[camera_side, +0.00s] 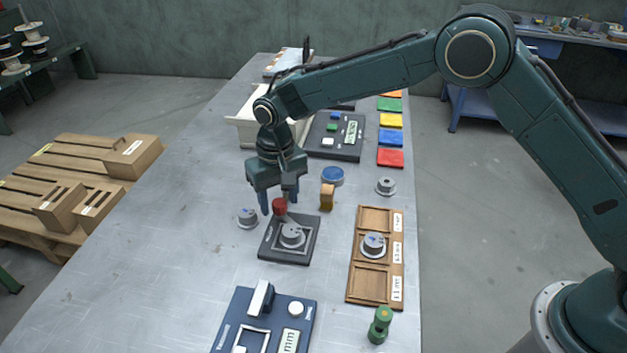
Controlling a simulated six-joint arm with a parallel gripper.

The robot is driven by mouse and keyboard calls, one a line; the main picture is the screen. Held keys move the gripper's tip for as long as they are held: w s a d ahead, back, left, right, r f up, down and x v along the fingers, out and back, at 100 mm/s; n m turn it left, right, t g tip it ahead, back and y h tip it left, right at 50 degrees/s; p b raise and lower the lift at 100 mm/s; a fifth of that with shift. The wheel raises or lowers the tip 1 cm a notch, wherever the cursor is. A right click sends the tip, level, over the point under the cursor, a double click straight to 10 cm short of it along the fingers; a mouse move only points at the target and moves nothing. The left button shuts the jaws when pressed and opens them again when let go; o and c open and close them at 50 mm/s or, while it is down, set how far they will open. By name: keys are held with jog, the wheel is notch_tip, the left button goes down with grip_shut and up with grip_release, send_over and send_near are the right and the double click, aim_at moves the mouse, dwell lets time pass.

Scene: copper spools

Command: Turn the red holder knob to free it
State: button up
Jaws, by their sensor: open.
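The red holder knob (280,206) sits at the back edge of a dark square holder plate (272,252). A grey spool (291,236) stands on the plate in front of the knob. My gripper (278,203) points down over the knob, its two blue-tipped fingers apart, one to the left of the knob and one to the right. The fingers look close beside the knob; whether they touch it cannot be told. The gripper is open.
Another grey spool (247,218) stands left of the holder.

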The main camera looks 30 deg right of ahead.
jog(key=shift+f, duration=0.2)
jog(key=c, duration=1)
jog(key=shift+o, duration=0.2)
jog(key=shift+n, duration=0.3)
jog(key=n, duration=0.3)
jog(key=shift+r+n, duration=0.1)
jog(key=shift+n, duration=1.8)
